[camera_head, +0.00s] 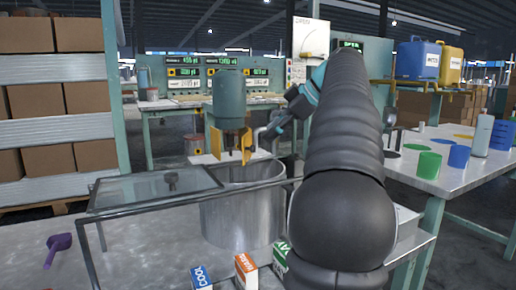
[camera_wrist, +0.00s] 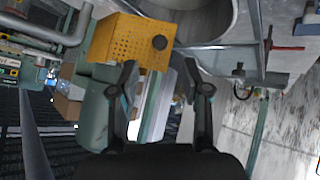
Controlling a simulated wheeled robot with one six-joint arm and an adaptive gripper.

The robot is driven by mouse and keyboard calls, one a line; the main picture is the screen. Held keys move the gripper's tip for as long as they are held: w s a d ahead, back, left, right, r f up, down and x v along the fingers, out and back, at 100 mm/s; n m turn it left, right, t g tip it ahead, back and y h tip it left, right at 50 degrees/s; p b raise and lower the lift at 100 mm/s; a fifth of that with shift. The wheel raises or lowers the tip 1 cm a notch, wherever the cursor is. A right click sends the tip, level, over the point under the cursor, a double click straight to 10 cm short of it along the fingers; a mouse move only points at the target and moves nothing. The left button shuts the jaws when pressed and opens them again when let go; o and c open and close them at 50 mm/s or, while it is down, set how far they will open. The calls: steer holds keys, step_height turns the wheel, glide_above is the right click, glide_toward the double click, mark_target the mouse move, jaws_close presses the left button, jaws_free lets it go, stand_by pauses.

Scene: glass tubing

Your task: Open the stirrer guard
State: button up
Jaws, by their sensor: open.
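The stirrer guard shows as yellow-orange panels (camera_head: 226,150) beneath a green stirrer motor (camera_head: 229,98), above a large metal pot (camera_head: 240,215). In the wrist view, a perforated yellow guard panel (camera_wrist: 125,40) with a dark round knob (camera_wrist: 160,42) lies just beyond my fingertips. My gripper (camera_wrist: 161,85) is open, with nothing between its fingers, and is apart from the knob. In the head view, my gripper (camera_head: 272,130) is right of the guard, close to it and partly hidden.
Small cartons (camera_head: 246,270) and a purple scoop (camera_head: 57,245) are on the near bench. Coloured cups (camera_head: 429,165) are on the right table.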

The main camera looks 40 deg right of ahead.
mark_target(252, 147)
steer(key=x, duration=0.6)
steer(key=shift+f+b, duration=0.15)
steer(key=shift+b, duration=0.25)
steer(key=shift+w, duration=0.1)
jaws_close()
